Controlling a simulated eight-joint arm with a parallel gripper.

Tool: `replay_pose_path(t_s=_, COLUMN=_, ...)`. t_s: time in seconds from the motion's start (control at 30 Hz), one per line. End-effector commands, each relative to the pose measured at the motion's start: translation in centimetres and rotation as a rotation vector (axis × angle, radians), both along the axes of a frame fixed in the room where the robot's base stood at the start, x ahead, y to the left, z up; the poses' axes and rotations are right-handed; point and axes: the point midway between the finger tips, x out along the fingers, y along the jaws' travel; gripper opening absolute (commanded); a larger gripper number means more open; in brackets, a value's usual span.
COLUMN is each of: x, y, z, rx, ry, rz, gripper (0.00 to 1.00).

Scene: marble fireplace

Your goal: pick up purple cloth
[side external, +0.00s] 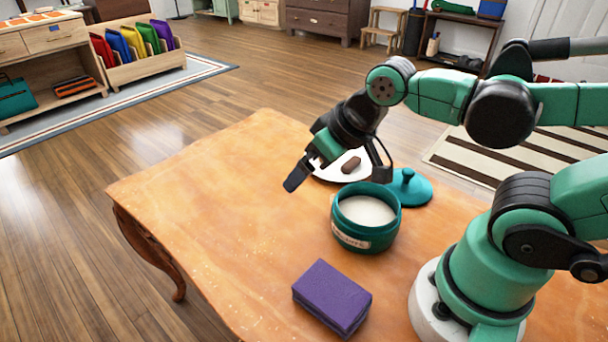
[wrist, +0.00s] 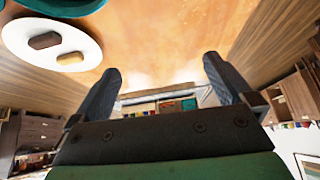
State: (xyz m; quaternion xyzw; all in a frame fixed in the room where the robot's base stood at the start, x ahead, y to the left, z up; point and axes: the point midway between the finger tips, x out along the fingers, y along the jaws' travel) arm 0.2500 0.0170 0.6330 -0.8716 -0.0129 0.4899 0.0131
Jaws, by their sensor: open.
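The purple cloth (side external: 332,296) is a folded, block-like stack lying flat on the wooden table near its front edge, in the side external view. My gripper (side external: 302,180) is above the table, farther back and to the left of the teal jar, well apart from the cloth. In the wrist view my gripper (wrist: 164,85) shows its two dark fingers spread wide with nothing between them. The purple cloth does not show in the wrist view.
A teal jar (side external: 344,232) with white contents stands behind the cloth, its teal lid (side external: 410,188) beside it. A white plate (side external: 325,177) holds a brown item (side external: 351,165); the plate also shows in the wrist view (wrist: 85,45). The table's left part (side external: 205,195) is clear.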

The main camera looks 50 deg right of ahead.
Motion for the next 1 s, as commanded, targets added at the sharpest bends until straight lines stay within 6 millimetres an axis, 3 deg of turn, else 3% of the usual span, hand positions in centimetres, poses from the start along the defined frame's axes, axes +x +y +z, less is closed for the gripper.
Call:
replay_pose_path(t_s=0.1, x=-2.4, y=4.0, z=-2.3, rx=0.043, ry=0.179, rz=0.035, gripper=1.00)
replay_pose_path(t_s=0.2, x=-5.3, y=6.5, z=-4.1, rx=0.037, ry=0.342, rz=0.036, gripper=1.00)
replay_pose_path(t_s=0.4, x=-9.4, y=8.3, z=-5.7, rx=-0.028, ry=0.528, rz=0.010, gripper=1.00)
replay_pose_path(t_s=1.0, x=-9.7, y=8.4, z=-9.6, rx=-0.038, ry=0.547, rz=0.000, gripper=1.00)
